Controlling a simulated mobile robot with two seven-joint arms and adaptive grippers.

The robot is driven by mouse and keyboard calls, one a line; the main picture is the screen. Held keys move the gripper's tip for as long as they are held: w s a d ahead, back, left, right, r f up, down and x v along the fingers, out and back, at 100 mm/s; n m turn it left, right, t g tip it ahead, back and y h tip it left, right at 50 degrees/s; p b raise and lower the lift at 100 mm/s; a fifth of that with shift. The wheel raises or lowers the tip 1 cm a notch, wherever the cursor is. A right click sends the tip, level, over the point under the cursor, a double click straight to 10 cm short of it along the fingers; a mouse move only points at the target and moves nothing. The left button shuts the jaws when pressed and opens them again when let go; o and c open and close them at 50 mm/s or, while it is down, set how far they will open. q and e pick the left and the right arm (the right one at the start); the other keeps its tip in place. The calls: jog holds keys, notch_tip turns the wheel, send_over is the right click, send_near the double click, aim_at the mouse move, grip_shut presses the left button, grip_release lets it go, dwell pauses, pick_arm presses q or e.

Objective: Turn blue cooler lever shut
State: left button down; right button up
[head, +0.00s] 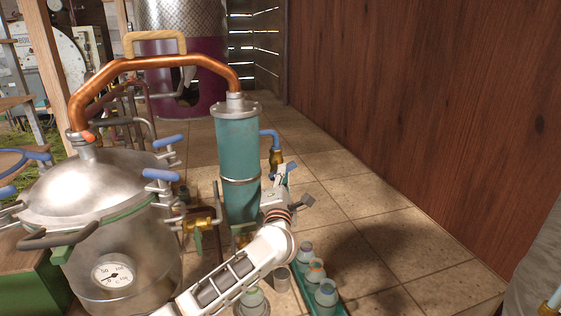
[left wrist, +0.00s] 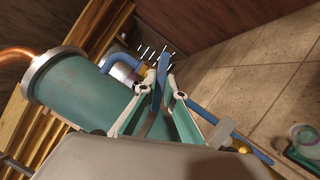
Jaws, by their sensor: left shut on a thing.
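The teal cooler cylinder (head: 238,150) stands upright on the tiled floor, right of the steel pot. A blue pipe (head: 269,134) and a brass valve (head: 275,159) are on its right side. My left gripper (head: 284,176) is beside the cooler at this valve. In the left wrist view, the blue lever (left wrist: 158,92) lies between the fingertips of my left gripper (left wrist: 162,88), which is shut on it. The cooler (left wrist: 82,95) lies to the left there. In the head view my gripper partly hides the lever.
The steel pot (head: 95,190) with blue-handled clamps and a dial stands left, joined to the cooler by a copper pipe (head: 160,62). Several small bottles (head: 316,270) stand in a green tray in front.

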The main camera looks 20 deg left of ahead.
pick_arm(q)
jog(key=m+g+p, duration=0.1)
jog(key=m+p, duration=0.1)
jog(key=p, duration=0.1)
jog(key=m+h+p, duration=0.1)
jog(key=m+p, duration=0.2)
jog(key=shift+d+f+g, duration=0.1)
jog(key=shift+g, duration=0.3)
pick_arm(e)
notch_tip(320, 180, up, 6)
jog(key=d, duration=0.2)
jog(key=shift+d+h, duration=0.25)
jog(key=shift+h, duration=0.05)
pick_arm(q)
jog(key=shift+m, duration=0.3)
pick_arm(e)
jog(key=shift+a, duration=0.3)
pick_arm(q)
jog(key=c, duration=2.2)
grip_release()
jog(key=shift+o, duration=0.3)
pick_arm(e)
jog(key=shift+d, duration=0.1)
jog(key=shift+d, duration=0.15)
pick_arm(q)
jog(key=shift+s, duration=0.1)
jog(key=v, duration=1.1)
jog(key=shift+s, duration=0.45)
